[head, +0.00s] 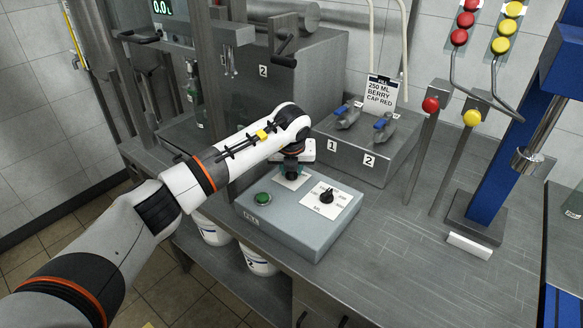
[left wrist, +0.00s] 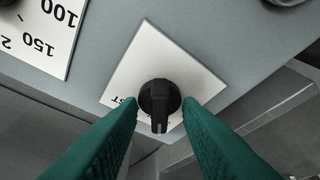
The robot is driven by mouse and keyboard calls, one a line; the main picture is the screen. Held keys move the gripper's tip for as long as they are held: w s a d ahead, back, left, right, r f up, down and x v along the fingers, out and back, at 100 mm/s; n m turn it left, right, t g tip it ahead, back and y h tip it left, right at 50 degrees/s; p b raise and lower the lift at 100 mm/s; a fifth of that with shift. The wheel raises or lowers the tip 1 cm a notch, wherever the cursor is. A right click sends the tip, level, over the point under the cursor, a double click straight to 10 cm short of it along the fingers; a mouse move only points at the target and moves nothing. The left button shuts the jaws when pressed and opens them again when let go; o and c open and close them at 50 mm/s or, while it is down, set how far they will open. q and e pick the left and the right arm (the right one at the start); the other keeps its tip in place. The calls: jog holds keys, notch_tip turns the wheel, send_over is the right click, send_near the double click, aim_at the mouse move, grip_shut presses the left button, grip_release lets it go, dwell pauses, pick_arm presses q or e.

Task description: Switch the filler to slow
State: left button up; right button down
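The filler control box (head: 285,232) is a grey box on the bench with a green button and a black ML knob (head: 327,196). A second selector, a black knob (left wrist: 160,98) on a white plate (left wrist: 133,72), shows in the left wrist view. Its ridge points down in that picture; letters ending in "ST" show beside it, other lettering is hidden. My left gripper (left wrist: 160,108) is open, its green fingertips on either side of this knob, apart from its ridge. In the head view my left gripper (head: 291,168) hides this knob. My right gripper is not in view.
Behind the box stands a grey unit (head: 365,150) with two blue-handled valves and a "250 ML BERRY CAP RED" sign (head: 382,92). White buckets (head: 258,262) sit below.

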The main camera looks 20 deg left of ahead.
pick_arm(q)
jog(key=b+v, duration=0.1)
jog(key=v, duration=1.1)
dwell(0.4)
